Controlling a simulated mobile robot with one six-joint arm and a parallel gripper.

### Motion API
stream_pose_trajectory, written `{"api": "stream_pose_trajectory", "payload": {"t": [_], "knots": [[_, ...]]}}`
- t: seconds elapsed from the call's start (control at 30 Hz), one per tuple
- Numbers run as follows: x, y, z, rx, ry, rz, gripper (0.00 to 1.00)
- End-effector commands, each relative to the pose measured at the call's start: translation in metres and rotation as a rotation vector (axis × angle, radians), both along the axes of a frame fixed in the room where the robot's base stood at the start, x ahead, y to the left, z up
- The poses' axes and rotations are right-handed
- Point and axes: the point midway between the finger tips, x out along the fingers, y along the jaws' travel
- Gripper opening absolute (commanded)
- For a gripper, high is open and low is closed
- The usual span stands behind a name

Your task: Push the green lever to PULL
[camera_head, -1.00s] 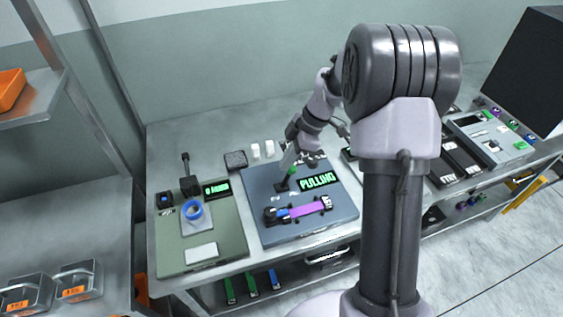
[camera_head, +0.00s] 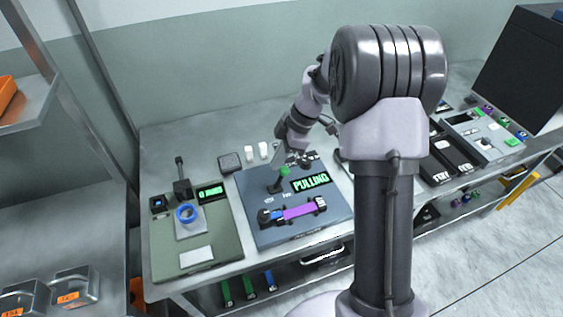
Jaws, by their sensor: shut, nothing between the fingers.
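The green-knobbed lever (camera_head: 284,171) stands on the blue-grey panel (camera_head: 335,214), left of a lit green display (camera_head: 310,182) that reads "PULLING". Small labels sit below the lever; they are too small to read surely. My gripper (camera_head: 279,166) is shut and empty, pointing down right beside the lever's knob. I cannot tell whether it touches the lever. A purple webbing strip (camera_head: 299,212) lies between clamps at the front of the panel.
Left of the panel is a green board (camera_head: 227,247) with a blue ring (camera_head: 186,213), a black stand and a small display. A dark block (camera_head: 230,163) and small white pieces stand behind. More devices line the table to the right. A metal shelf is at left.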

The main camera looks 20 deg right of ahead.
Motion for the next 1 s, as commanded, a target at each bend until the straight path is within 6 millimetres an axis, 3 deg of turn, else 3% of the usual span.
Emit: {"api": "stream_pose_trajectory", "payload": {"t": [0.07,0.1,0.43,0.63,1.0], "knots": [[0.006,0.018,0.013,0.003,-0.001,0.002,0.00],[0.007,0.017,0.019,0.004,-0.001,-0.004,0.00],[0.001,-0.044,0.063,0.007,0.001,-0.007,0.00],[0.000,-0.058,0.072,0.008,0.000,-0.005,0.00],[0.000,-0.059,0.072,0.009,0.002,-0.003,0.00]]}}
